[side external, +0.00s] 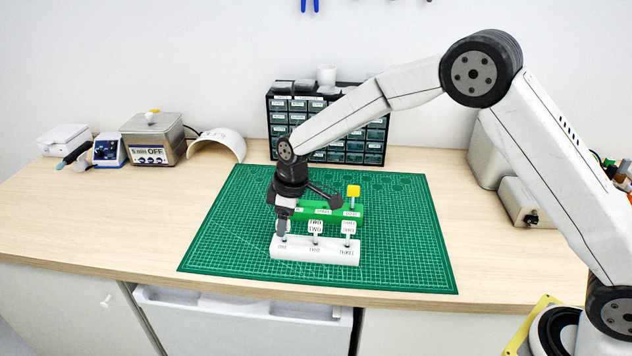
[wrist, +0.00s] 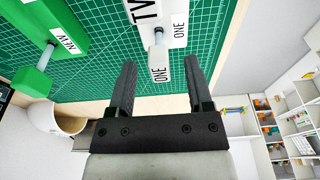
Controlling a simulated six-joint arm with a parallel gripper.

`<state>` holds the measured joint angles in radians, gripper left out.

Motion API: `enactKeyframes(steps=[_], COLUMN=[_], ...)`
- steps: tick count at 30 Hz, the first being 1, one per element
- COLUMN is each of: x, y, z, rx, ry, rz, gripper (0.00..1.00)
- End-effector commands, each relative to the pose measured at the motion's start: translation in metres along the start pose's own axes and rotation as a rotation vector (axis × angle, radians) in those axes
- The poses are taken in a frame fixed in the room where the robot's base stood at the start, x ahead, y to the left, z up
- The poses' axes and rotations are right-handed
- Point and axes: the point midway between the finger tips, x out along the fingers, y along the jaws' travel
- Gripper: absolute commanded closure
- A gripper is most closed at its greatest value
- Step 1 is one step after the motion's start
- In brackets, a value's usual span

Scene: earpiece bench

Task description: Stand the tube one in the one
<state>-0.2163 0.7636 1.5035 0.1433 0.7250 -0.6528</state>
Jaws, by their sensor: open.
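The tube one shows in the wrist view as a white piece lettered ONE (wrist: 158,69) on a short grey stem. Its stem meets the white block (wrist: 180,12) beside the printed ONE. In the side view the white block (side external: 314,250) lies at the front of the mat, and tube one is mostly hidden by my gripper (side external: 283,226) at its left end. My gripper (wrist: 161,82) is open, with one finger on each side of tube one and gaps visible. The tubes two (side external: 315,229) and three (side external: 347,228) stand upright in the same block.
A green block (side external: 330,211) stands just behind the white block, with a yellow-topped piece (side external: 353,192) at its right end. The green cutting mat (side external: 400,240) is clear at the right and left. A drawer cabinet (side external: 355,148) stands at the back.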

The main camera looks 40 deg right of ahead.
Motion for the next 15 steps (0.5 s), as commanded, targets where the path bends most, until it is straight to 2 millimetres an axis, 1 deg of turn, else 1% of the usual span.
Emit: enactKeyframes(steps=[5, 8, 15], x=[-0.008, -0.017, -0.048], y=[0.000, 0.001, 0.000], z=[0.000, -0.001, 0.000], rx=[0.000, 0.000, -0.001], ry=[0.001, 0.003, 0.002], rz=[0.000, 0.002, 0.002], gripper=[0.34, 0.34, 0.34])
